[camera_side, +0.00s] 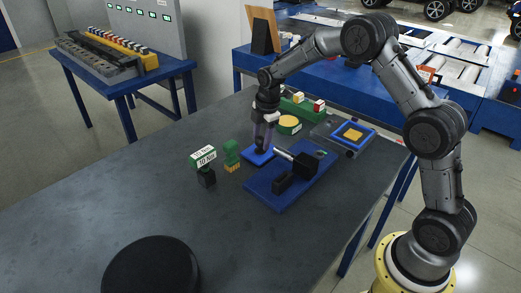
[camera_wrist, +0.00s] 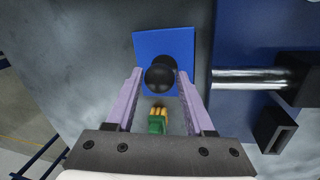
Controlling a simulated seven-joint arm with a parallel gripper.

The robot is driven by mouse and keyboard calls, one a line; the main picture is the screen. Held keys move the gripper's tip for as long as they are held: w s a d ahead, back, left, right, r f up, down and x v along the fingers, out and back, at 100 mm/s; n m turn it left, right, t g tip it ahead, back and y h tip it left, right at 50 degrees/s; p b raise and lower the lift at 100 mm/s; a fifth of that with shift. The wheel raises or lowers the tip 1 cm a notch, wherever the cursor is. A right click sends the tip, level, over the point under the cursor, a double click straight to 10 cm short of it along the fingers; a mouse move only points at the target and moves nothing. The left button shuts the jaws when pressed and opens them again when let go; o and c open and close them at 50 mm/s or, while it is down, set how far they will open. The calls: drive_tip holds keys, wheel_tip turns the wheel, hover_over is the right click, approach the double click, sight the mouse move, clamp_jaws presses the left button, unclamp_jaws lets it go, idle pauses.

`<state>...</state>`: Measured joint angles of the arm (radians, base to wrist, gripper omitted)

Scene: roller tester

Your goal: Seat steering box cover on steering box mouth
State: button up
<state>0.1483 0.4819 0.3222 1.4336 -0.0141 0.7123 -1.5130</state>
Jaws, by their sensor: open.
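A round black knob-like part (camera_wrist: 160,74) sits on a small blue square plate (camera_wrist: 150,43); I cannot tell for certain that this is the steering box cover. My gripper (camera_wrist: 160,80) is open and points down over it, with a lilac finger on each side. In the side view, my gripper (camera_side: 261,144) is low over the small blue plate (camera_side: 251,158). To its right, a black housing with a silver rod (camera_side: 298,159) lies on a larger blue base (camera_side: 262,186). A hollow black block (camera_wrist: 276,130) stands beside the rod; which opening is the steering box mouth is unclear.
A green and yellow piece (camera_side: 232,156) and a green-topped labelled stand (camera_side: 204,160) are left of my gripper. Behind are a yellow-topped round part (camera_side: 289,121) and a blue-rimmed tray (camera_side: 371,136). A black disc (camera_side: 150,268) is at the front. The table's left is clear.

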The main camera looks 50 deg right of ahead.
drive_tip(key=shift+w+f, duration=0.15)
drive_tip(key=shift+f, duration=0.7)
clamp_jaws()
wheel_tip(320, 180, up, 10)
drive_tip(key=shift+r, duration=0.1)
